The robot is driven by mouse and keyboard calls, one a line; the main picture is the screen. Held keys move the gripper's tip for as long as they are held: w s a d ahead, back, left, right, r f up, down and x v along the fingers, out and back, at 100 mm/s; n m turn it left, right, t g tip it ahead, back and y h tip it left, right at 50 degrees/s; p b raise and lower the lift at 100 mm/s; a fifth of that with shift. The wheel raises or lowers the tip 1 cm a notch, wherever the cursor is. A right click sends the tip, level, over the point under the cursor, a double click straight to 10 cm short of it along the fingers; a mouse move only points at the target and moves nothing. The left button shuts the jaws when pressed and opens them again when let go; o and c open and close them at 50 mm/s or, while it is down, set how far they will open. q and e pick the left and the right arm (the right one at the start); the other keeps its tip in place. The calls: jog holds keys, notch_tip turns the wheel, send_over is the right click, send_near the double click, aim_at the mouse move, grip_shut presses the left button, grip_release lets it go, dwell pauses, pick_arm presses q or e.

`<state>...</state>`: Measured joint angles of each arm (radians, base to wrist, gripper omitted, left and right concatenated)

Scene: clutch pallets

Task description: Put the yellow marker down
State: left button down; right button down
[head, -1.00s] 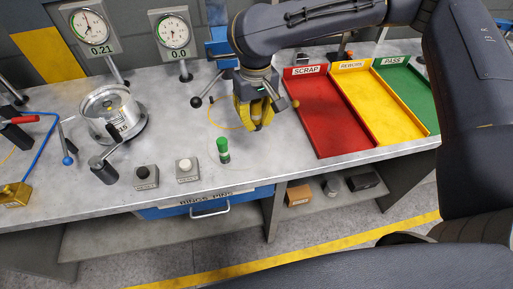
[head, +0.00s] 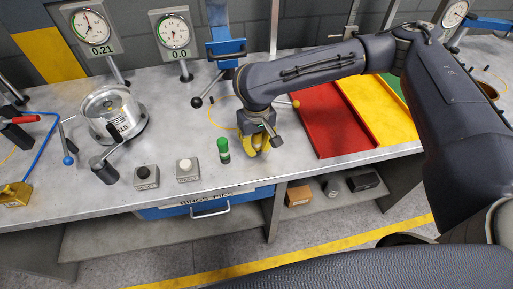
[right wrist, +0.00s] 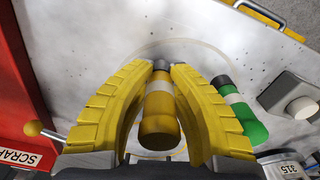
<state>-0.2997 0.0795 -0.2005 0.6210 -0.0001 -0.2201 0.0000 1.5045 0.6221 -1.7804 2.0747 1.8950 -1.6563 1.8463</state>
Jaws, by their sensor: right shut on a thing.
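The yellow marker (right wrist: 158,122), with a pale band and a dark end, is between the curved yellow fingers of my right gripper (right wrist: 162,72) in the right wrist view. The gripper (head: 257,146) is shut on it, low over the grey bench near its front edge. In the head view the fingers largely hide the marker, and I cannot tell whether it touches the bench. A green marker (head: 223,150) stands upright just left of the gripper; it also shows in the right wrist view (right wrist: 242,108). My left gripper is not in view.
The red scrap tray (head: 326,118) and yellow rework tray (head: 378,108) lie to the right, partly behind my arm. Two push-button boxes (head: 187,170) (head: 146,177) and a round metal fixture (head: 110,115) are to the left. Some bare bench lies behind the green marker.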

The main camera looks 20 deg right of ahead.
jog(key=shift+f, duration=0.6)
jog(key=shift+f, duration=0.15)
jog(key=c, duration=1.4)
grip_release()
notch_tip(320, 180, up, 12)
jog(key=shift+r, duration=0.15)
